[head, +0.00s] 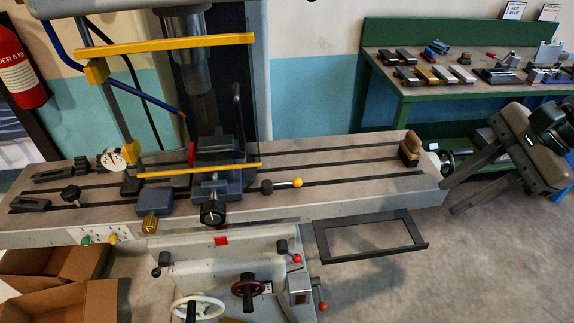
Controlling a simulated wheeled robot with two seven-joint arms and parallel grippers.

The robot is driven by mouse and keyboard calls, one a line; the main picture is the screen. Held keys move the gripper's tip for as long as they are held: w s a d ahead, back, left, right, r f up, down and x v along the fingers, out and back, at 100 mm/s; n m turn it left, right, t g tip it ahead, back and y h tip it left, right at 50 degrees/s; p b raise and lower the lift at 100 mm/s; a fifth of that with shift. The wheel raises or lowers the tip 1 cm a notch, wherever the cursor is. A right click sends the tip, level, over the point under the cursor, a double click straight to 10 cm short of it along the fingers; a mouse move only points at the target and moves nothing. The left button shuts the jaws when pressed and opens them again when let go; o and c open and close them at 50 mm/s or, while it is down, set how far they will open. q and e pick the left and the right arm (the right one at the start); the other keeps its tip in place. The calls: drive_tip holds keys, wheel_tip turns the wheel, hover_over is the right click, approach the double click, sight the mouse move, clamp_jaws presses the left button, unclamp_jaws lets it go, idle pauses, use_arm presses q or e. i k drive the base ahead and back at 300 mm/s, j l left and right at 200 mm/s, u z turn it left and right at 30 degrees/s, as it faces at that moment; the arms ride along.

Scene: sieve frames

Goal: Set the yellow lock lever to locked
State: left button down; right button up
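The lever with a yellow ball knob (297,182) lies near the front of the machine table, right of the vise (217,180). Its short arm runs roughly level from a dark hub (267,187) on the left to the knob on the right. No locked or unlocked marking is readable beside it. My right gripper (447,198) is at the right of the head view, past the table's right end. Its two fingers point down-left and are spread apart with nothing between them. It is well apart from the lever. My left gripper is not in view.
The long grey table (340,165) carries the vise and a dial gauge (113,159). Yellow guard bars (200,171) cross at the vise. A black rectangular frame (370,256) projects below the table's front right. A brown-handled brush (410,148) stands at the right end. Space above the right half is clear.

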sight(267, 185)
drive_tip(key=i+j, duration=0.15)
drive_tip(key=j, duration=0.2)
drive_tip(key=i+j, duration=0.2)
drive_tip(key=j, duration=0.15)
drive_tip(key=i+j, duration=0.15)
drive_tip(key=j, duration=0.2)
